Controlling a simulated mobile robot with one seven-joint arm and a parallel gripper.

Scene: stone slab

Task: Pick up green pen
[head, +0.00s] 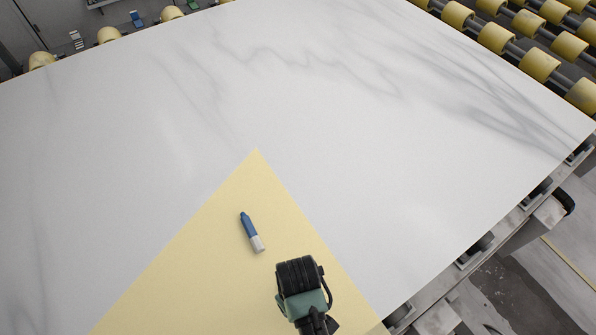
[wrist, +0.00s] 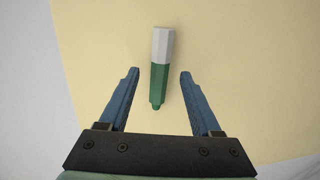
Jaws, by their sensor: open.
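A green pen (wrist: 159,78) with a white end lies on a pale yellow sheet in the wrist view. Its white end points away from my gripper and its green end points toward it. My gripper (wrist: 160,75) is open, with one blue finger on each side of the pen's green part and visible gaps on both sides. I cannot tell the height of the fingers above the sheet. In the head view the green pen does not show, and my arm's end (head: 300,285) covers part of the sheet.
A blue pen (head: 249,228) with a white end lies on the yellow sheet (head: 190,265), up and left of my arm's end. The sheet lies on a large white veined slab (head: 330,90), mostly clear. Yellow rollers (head: 497,38) line the slab's far right edge.

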